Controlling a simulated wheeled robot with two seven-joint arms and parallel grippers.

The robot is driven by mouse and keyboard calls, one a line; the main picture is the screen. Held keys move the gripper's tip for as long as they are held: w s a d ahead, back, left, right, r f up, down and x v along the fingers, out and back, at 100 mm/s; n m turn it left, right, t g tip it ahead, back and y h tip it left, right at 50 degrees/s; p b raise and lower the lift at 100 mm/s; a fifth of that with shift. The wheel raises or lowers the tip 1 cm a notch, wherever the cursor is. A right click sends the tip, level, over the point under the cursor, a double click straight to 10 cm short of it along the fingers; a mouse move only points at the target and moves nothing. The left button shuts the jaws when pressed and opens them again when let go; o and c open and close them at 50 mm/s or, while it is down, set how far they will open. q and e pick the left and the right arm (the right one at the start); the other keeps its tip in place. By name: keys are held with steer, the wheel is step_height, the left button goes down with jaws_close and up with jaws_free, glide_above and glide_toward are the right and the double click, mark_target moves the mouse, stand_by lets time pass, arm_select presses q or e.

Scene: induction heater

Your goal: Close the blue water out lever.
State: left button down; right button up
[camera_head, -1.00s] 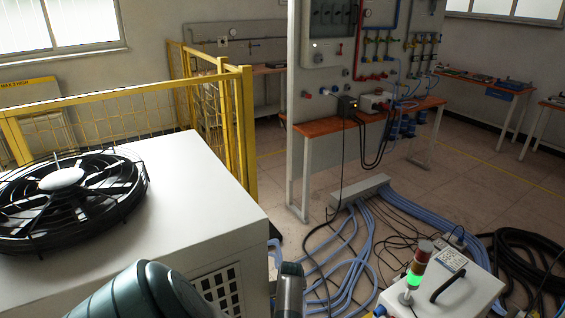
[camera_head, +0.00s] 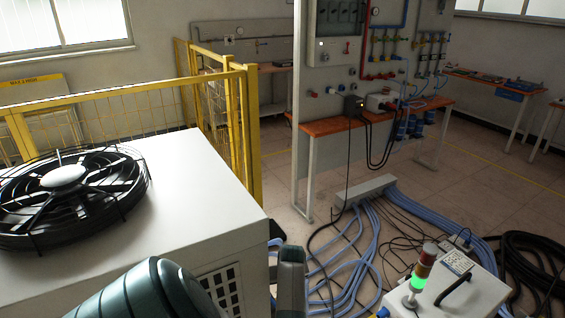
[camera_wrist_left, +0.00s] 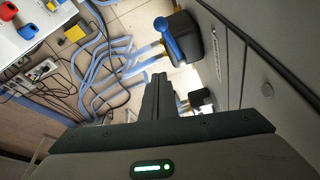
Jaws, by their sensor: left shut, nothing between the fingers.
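A blue lever (camera_wrist_left: 167,40) shows in the left wrist view at the top, right of centre. It sits on a dark valve body (camera_wrist_left: 186,36) with a brass fitting, beside a grey panel. My left gripper (camera_wrist_left: 158,80) is shut and empty, below the lever in that picture and apart from it. A second dark valve part (camera_wrist_left: 199,98) with brass shows right of the fingers, partly hidden. In the head view my left gripper (camera_head: 291,258) is beside the right side of the white fan unit (camera_head: 200,190), and the lever is hidden. My right gripper is not in view.
A white box (camera_head: 450,285) with a lit green signal lamp (camera_head: 418,282) stands at the lower right. Blue hoses (camera_head: 360,235) and black cables cover the floor between. A yellow fence (camera_head: 240,140) stands behind the fan unit. Some bare floor lies farther back.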

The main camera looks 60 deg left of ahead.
arm_select(q)
steer(key=shift+s+r, duration=0.2)
steer(key=shift+r, duration=0.3)
steer(key=shift+s+r, duration=0.2)
steer(key=shift+r, duration=0.25)
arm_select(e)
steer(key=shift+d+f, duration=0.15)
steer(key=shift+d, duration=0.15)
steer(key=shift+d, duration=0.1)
